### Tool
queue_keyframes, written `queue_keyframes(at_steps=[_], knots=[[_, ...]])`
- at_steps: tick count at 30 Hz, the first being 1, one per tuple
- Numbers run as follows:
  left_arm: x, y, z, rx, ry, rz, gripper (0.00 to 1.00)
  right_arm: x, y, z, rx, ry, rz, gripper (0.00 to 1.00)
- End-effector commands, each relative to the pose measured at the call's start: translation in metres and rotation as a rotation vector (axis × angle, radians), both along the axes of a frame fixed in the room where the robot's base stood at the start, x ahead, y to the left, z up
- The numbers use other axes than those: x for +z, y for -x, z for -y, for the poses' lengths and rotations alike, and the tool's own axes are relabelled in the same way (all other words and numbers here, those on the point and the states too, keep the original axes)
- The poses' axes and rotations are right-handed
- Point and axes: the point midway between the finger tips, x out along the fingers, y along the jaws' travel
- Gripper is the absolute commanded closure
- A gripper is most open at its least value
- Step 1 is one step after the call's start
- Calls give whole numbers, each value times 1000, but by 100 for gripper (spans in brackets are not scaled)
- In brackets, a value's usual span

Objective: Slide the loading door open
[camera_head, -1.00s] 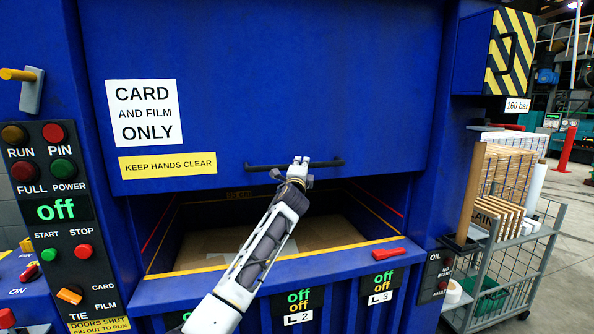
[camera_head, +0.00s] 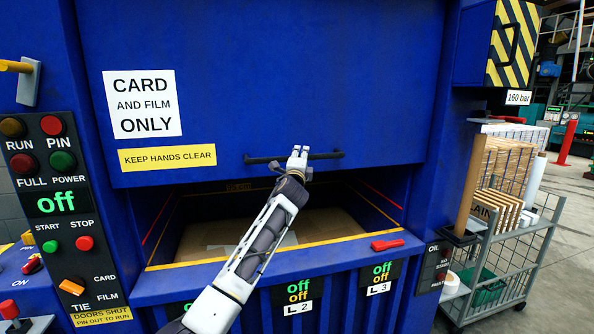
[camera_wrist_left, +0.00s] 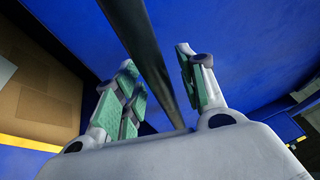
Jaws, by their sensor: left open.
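The loading door (camera_head: 350,80) is a large blue panel with white and yellow signs, raised partway above a dark opening. A dark horizontal bar handle (camera_head: 325,155) runs along its lower edge. My left gripper (camera_head: 298,151) is at the middle of the handle. In the left wrist view its fingers (camera_wrist_left: 163,85) are open, with the dark bar (camera_wrist_left: 142,45) passing between them. Whether the fingers touch the bar I cannot tell. My right gripper is not in view.
Flattened card (camera_head: 325,224) lies inside the opening. A red lever (camera_head: 387,244) sits on the front sill. A control panel (camera_head: 57,205) is at the left. A wire trolley (camera_head: 520,255) with card and wood stands at the right.

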Motion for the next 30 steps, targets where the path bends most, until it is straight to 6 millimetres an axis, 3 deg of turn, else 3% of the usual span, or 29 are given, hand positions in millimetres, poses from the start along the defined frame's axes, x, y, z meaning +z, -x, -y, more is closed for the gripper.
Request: queue_keyframes(at_steps=[30], knots=[[-12,64,-9,1,0,0,59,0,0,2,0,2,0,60]])
